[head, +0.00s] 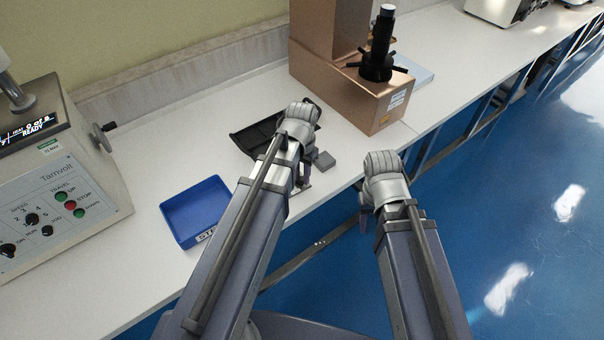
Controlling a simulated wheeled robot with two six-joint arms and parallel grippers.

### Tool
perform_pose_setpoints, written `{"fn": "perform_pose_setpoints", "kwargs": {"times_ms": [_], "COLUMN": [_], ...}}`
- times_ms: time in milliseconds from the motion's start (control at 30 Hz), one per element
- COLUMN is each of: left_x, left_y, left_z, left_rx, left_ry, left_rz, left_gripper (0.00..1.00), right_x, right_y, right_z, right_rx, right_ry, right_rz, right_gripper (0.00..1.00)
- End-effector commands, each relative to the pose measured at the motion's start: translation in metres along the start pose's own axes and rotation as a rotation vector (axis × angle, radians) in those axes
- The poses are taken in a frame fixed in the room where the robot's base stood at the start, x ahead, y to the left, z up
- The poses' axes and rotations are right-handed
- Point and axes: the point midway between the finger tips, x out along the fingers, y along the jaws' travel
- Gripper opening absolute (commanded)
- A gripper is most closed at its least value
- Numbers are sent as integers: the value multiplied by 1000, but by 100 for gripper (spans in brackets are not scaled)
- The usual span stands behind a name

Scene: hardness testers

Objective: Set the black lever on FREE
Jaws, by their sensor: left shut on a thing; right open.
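A grey-beige tester marked Tarnvolt (80,170) stands at the left, with a black-tipped crank (103,136) on its right side. I cannot make out a FREE mark, nor tell whether this crank is the black lever. My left gripper (304,183) is over the bench near its front edge, mostly hidden by its own wrist. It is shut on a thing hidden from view. A small grey block (325,160) shows just right of it; I cannot tell whether they touch. My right gripper (364,222) is open, beyond the bench's front edge, its fingers mostly hidden.
A black tray (247,138) lies behind my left gripper, partly covered by the arm. A blue bin (196,205) sits on the bench left of that arm. A copper-coloured tester (330,82) with a black spindle (378,62) stands behind. The bench left of the black tray is clear.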

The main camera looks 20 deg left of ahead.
Motion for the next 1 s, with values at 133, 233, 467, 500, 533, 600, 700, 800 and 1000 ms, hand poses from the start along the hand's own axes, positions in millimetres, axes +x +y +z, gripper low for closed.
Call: {"fn": "perform_pose_setpoints", "kwargs": {"times_ms": [133,233,467,500,533,600,700,800,1000], "left_x": [0,0,0,0,0,0,0,0,-8], "left_y": [0,0,0,0,0,0,0,0,0], "left_z": [0,0,0,0,0,0,0,0,0], "left_rx": [0,0,0,0,0,0,-1,-1,-1], "left_ry": [-1,-1,-1,-1,-1,0,0,0,0], "left_rz": [0,0,0,0,0,0,0,0,0], "left_gripper": [0,0,47,51,55,57,57,57,57], "right_x": [0,0,0,0,0,0,0,0,-8], "right_y": [0,0,0,0,0,0,0,0,1], "right_z": [0,0,0,0,0,0,0,0,0], "right_rx": [0,0,0,0,0,0,0,0,0], "right_ry": [0,0,0,0,0,0,0,0,0], "right_rz": [0,0,0,0,0,0,0,0,0], "right_gripper": [50,50,50,50,50,50,50,50,50]}}
